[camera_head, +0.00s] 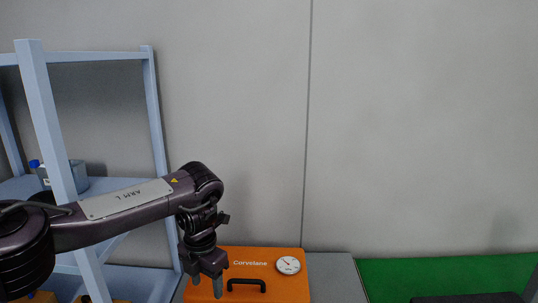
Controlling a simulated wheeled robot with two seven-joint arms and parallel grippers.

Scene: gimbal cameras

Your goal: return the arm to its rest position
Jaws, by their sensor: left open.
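My left arm comes in from the left and bends down at the wrist. Its gripper (207,289) points downward with its two fingers apart, open and with nothing visible between them. It is in front of the left part of an orange case (272,284) marked "Corvelane", beside the case's black handle. Whether the fingers touch the case cannot be told. My right gripper is not in view.
A light blue shelf rack (150,100) stands at the left, partly behind my arm, with a blue-capped bottle (37,167) on it. A grey surface (333,277) lies right of the case, then a green surface (430,275). A plain wall is behind.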

